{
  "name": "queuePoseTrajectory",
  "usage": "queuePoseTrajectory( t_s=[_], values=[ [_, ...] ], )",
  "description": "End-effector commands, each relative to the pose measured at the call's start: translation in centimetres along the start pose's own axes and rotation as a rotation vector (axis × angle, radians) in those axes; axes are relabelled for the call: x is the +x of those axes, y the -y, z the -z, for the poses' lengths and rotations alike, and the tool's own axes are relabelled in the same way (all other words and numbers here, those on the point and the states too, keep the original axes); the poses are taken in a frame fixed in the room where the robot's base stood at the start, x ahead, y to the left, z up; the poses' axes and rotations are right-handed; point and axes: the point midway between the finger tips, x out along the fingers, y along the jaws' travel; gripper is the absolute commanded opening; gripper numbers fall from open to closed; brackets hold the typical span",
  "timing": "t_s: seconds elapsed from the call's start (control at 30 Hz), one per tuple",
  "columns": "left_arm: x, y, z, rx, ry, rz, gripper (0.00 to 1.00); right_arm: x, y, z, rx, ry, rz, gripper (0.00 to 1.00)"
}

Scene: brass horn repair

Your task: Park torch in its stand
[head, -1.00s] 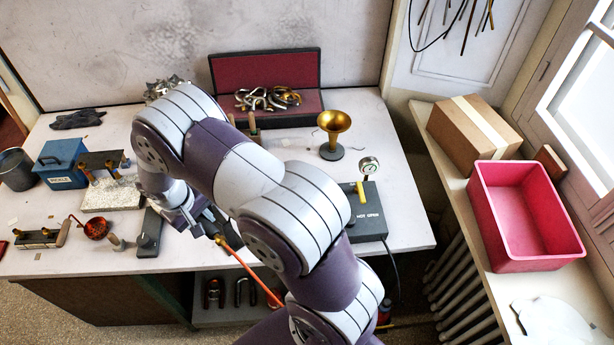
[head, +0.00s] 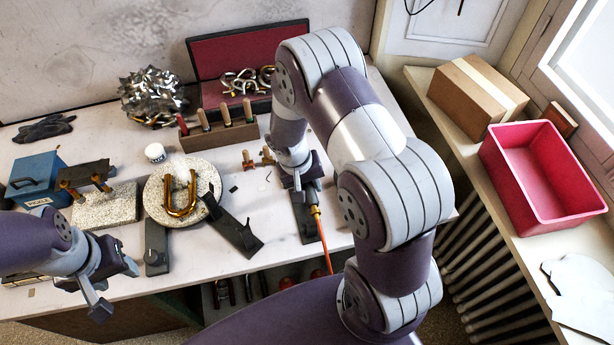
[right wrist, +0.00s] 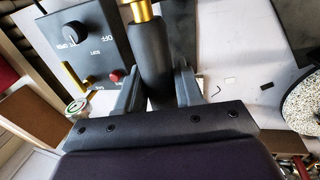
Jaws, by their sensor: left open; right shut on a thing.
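My right gripper (head: 301,186) is shut on the torch (head: 316,212) above the front right of the bench. An orange hose (head: 326,252) trails from the torch toward me. In the right wrist view the torch's black body (right wrist: 152,55), with a brass end, sits between the fingers (right wrist: 157,82). A dark flat piece (head: 304,226) lies below the gripper, partly hidden. Two more dark pieces lie left of it, one upright in the picture (head: 157,248) and one slanted (head: 240,232). I cannot tell which is the torch stand. My left gripper (head: 113,287) is open and empty at the bench's front left.
A control box (right wrist: 85,45) with knobs is close by in the right wrist view. A round speckled slab (head: 160,208) carries a brass U-shaped tube (head: 181,197). A wooden tool rack (head: 217,135) stands behind. A pink bin (head: 545,175) is on the right sill.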

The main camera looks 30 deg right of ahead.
Motion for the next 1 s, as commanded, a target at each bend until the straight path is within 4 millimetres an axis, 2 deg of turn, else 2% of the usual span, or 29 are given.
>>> queuePoseTrajectory(
  t_s=[0.03, 0.53, 0.67, 1.0],
  values=[
    [1.1, 0.0, -0.1, 0.000, 0.000, 0.000, 0.50, 1.1, 0.3, 0.1, -0.001, -0.001, 0.000, 0.01],
    [6.3, 0.0, -0.7, 0.000, 0.000, 0.000, 0.50, 7.3, 1.7, 0.1, -0.002, -0.001, 0.000, 0.01],
    [6.9, 0.0, -0.8, 0.000, 0.000, 0.000, 0.50, 7.9, 1.8, 0.1, -0.002, -0.001, 0.000, 0.01],
    [6.7, 0.0, -0.8, 0.000, 0.000, 0.000, 0.50, 7.8, 1.8, 0.1, -0.002, -0.001, 0.000, 0.01]
  ],
)
